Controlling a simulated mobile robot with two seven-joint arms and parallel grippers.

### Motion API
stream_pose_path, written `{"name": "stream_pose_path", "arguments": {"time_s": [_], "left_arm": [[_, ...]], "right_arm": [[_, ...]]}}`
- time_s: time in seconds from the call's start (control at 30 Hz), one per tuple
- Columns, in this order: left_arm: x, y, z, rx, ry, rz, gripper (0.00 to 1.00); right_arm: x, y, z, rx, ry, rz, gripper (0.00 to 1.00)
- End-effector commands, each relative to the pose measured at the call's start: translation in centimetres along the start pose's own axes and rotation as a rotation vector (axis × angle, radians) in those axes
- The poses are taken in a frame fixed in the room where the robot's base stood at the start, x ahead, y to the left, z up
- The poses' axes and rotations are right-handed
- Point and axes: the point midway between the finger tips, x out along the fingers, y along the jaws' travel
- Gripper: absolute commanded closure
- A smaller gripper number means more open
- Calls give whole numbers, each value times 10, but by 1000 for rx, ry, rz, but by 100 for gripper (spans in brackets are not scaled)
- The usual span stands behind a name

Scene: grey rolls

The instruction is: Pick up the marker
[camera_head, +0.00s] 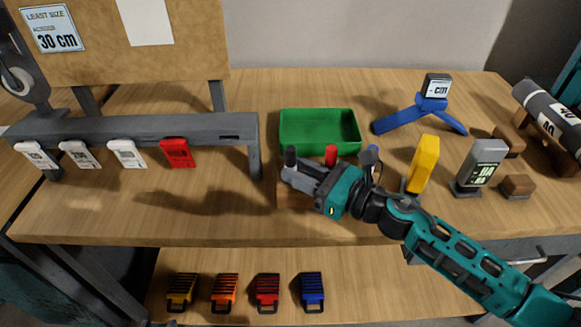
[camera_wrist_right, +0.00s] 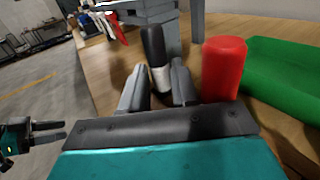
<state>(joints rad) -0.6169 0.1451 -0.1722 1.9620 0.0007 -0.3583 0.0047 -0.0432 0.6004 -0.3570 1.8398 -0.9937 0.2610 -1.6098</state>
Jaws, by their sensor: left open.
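In the right wrist view, the black marker (camera_wrist_right: 154,48), with a white band, stands between the two fingertips (camera_wrist_right: 160,78). Whether the fingers press on it is unclear. My left gripper (camera_wrist_right: 50,133) shows at the left edge of that view, open and empty.
A green tray (camera_head: 320,112) lies just behind the markers. A yellow block (camera_head: 424,163) and a grey display device (camera_head: 480,165) stand right of them. A grey rack (camera_head: 130,127) with white and red tags is at left. The front left tabletop is clear.

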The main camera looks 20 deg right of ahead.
Motion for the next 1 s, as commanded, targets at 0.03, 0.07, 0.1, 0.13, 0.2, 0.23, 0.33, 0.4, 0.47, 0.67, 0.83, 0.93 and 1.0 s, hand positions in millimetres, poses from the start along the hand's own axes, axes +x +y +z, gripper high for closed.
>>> {"name": "stream_pose_path", "arguments": {"time_s": [0.03,0.07,0.1,0.13,0.2,0.23,0.33,0.4,0.47,0.67,0.83,0.93,1.0], "left_arm": [[0,0,2,0,-5,-1,57],[0,0,3,0,-6,-1,57],[0,0,4,0,-8,-1,57],[0,0,4,0,-9,-1,57],[0,0,4,0,-9,-1,57],[0,0,4,0,-10,-1,57],[0,0,4,0,-10,-1,57],[0,0,4,0,-9,-1,57],[0,0,3,0,-8,-1,57],[-1,0,0,0,-2,0,57],[-2,0,-2,0,0,0,57],[-3,0,-4,0,1,0,57],[-5,0,-6,1,2,-1,57]], "right_arm": [[0,0,0,0,0,0,71],[0,0,0,0,0,0,71],[0,0,0,0,0,0,71],[0,0,0,0,0,0,71],[0,0,0,0,0,0,75],[0,0,0,0,0,0,78],[0,0,0,0,0,0,88],[0,0,0,0,0,0,95],[0,0,0,0,0,0,100],[0,0,0,0,0,0,100],[0,0,2,-1,0,0,100],[0,0,7,-1,0,0,100],[0,0,14,-4,0,0,100]]}}
